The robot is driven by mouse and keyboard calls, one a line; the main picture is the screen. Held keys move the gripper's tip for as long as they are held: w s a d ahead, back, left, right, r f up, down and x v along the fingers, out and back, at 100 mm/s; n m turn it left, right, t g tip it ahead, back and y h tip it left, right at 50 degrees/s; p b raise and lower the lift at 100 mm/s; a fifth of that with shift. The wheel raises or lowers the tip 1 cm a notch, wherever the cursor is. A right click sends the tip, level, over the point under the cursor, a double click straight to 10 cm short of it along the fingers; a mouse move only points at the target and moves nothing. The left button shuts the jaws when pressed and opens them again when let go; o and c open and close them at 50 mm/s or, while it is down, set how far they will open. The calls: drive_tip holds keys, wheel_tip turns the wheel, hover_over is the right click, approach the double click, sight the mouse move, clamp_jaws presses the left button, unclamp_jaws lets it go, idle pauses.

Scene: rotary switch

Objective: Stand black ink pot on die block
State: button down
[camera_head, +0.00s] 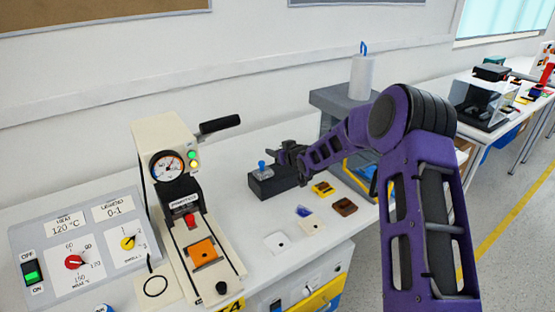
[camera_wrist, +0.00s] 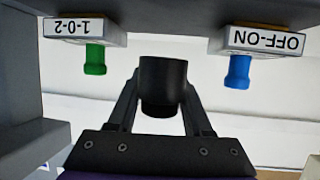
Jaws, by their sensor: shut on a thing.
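My gripper (camera_wrist: 162,95) is shut on a black, round ink pot (camera_wrist: 162,80), which sits between its two fingers in the wrist view. In the head view my gripper (camera_head: 284,154) is just above and beside a dark block (camera_head: 270,184), likely the die block; the pot cannot be told apart from the dark fingers there. The wrist view shows a grey block face (camera_wrist: 170,18) with two upside-down labelled dies: 1-0-2 with a green handle (camera_wrist: 95,60) and OFF-ON with a blue handle (camera_wrist: 239,70). I cannot tell whether the pot touches the block.
A cream press (camera_head: 165,145) with a black lever stands left of the block, and a grey control panel (camera_head: 85,240) further left. Yellow (camera_head: 323,189) and brown (camera_head: 345,207) pieces and pale plates (camera_head: 277,242) lie in front. A white roll (camera_head: 362,76) stands behind my arm.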

drive_tip(key=shift+f, duration=1.35)
drive_tip(key=shift+f, duration=0.2)
drive_tip(key=c, duration=0.6)
unclamp_jaws()
drive_tip(key=shift+r, duration=0.15)
drive_tip(key=shift+s+r, duration=0.1)
drive_tip(key=shift+r, duration=0.05)
drive_tip(key=v, duration=1.1)
drive_tip(key=shift+s+d, duration=0.25)
drive_tip(key=shift+s, duration=0.05)
drive_tip(key=shift+r, duration=0.15)
